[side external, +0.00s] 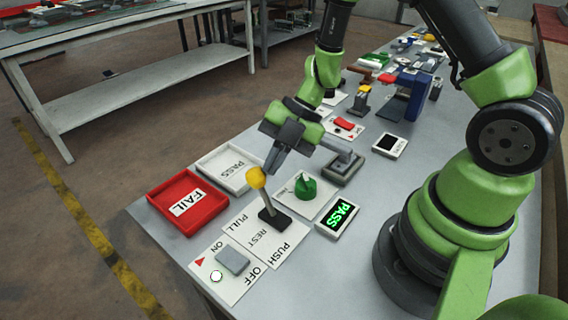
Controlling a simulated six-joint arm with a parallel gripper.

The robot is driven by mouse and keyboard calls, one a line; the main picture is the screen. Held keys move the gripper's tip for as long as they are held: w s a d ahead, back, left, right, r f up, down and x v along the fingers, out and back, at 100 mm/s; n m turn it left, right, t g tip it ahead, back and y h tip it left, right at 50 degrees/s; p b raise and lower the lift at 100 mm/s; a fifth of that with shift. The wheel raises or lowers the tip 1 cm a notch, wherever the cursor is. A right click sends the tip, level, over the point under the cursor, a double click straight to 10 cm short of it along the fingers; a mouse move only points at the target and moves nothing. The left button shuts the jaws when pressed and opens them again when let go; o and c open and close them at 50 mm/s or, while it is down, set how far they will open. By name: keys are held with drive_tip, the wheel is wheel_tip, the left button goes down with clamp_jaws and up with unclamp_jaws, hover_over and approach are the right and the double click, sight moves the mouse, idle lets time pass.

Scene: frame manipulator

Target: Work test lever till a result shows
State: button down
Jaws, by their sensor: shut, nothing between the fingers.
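The test lever (266,198) has a yellow ball knob on a metal stick and a black base. It stands on a white card marked PULL, REST and PUSH, and leans toward the PULL and FAIL tray side. A small display (338,217) to its right shows PASS in green letters. My gripper (272,170) is shut and empty, just above and right of the yellow knob. I cannot tell whether its fingertips touch the knob.
A red FAIL tray (162,199) and a white PASS tray (210,182) stand left of the lever. A green knob (305,188) is close on the right. An ON/OFF switch (232,260) is in front. More fixtures crowd the table behind.

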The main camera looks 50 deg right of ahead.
drive_tip(key=s+d+f+v, duration=0.1)
drive_tip(key=v, duration=1.2)
drive_tip(key=s+a+r+m+t+h, duration=0.2)
drive_tip(key=s+r+m, duration=0.3)
drive_tip(key=m, duration=0.9)
drive_tip(key=s+a+r+m+t+h, duration=0.3)
drive_tip(key=s+r+m, duration=0.3)
drive_tip(key=m, duration=0.7)
drive_tip(key=shift+a+r+m, duration=0.4)
drive_tip(key=shift+a+r, duration=0.15)
drive_tip(key=shift+r, duration=0.2)
